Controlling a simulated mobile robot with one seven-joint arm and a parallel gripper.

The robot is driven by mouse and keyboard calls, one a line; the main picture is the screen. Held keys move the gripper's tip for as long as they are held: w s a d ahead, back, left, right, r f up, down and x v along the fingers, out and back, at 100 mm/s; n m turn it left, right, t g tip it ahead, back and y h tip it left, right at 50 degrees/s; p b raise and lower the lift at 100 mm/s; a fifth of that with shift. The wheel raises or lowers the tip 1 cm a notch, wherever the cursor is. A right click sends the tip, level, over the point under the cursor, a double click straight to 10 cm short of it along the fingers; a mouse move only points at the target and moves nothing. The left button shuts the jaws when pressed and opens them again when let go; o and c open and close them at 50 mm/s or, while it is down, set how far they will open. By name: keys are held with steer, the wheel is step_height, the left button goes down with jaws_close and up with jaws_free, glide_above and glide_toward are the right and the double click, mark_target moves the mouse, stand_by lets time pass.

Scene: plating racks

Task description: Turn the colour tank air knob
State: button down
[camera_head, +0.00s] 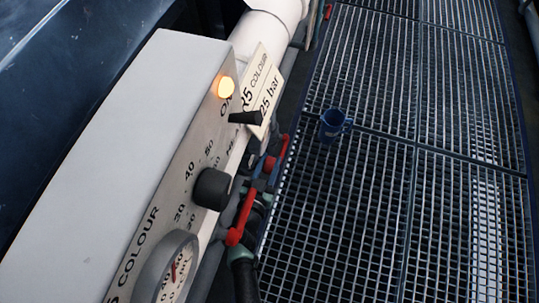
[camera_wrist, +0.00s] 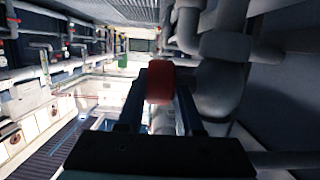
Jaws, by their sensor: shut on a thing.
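In the wrist view, my gripper (camera_wrist: 161,92) has its two dark fingers on either side of a red, rounded knob-like piece (camera_wrist: 160,73) and is shut on it. The piece sits in front of grey pipework. I cannot tell for certain that it is the colour tank air knob. My gripper does not show in the head view. There, a pale control box (camera_head: 125,150) marked COLOUR carries a black round dial knob (camera_head: 212,188), a lit orange lamp (camera_head: 226,87), a black lever switch (camera_head: 246,118) and a gauge (camera_head: 170,270).
Red valve handles (camera_head: 241,216) and pipes run along the box's right side. Thick grey pipes (camera_wrist: 222,75) crowd the right of the wrist view.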

mark_target(267, 171)
steer(key=shift+s+f, duration=0.1)
steer(key=shift+f, duration=0.05)
stand_by(0.4)
steer(key=c, duration=0.8)
jaws_free()
steer(key=shift+c, duration=0.2)
steer(key=shift+p, duration=0.3)
steer(key=shift+p+v, duration=1.35)
steer(key=shift+v, duration=2.4)
